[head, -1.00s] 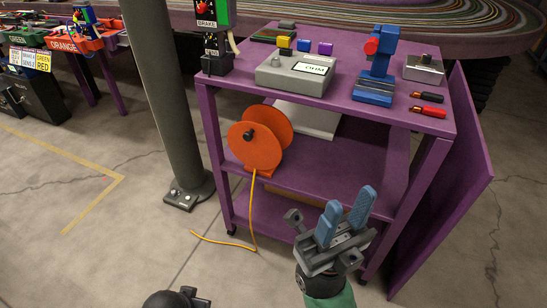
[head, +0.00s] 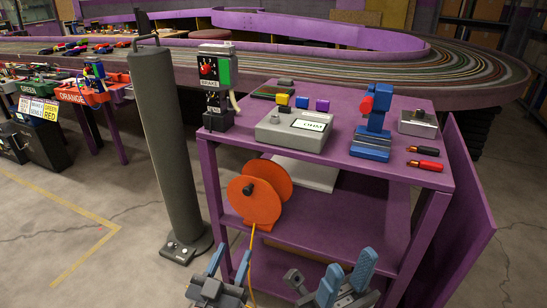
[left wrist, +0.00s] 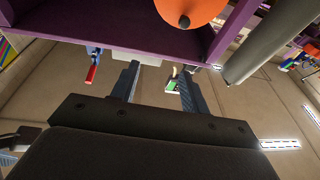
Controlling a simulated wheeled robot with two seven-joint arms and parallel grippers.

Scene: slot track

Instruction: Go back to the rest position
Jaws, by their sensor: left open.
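My left gripper (head: 230,263) is at the bottom of the head view, in front of the purple cart and just below the orange reel. Its blue fingers stand apart with nothing between them; they also show apart in the left wrist view (left wrist: 156,85). My right gripper (head: 348,271) is to its right, low in front of the cart's lower shelves. Its blue fingers point up and are apart and empty. Both wrists run off the bottom edge of the head view.
The purple cart (head: 310,215) stands close ahead, with a meter box (head: 294,130), a blue clamp tool (head: 372,130) and red pliers (head: 425,164) on top. The orange reel (head: 256,206) trails a yellow cord. A grey post (head: 168,150) stands left.

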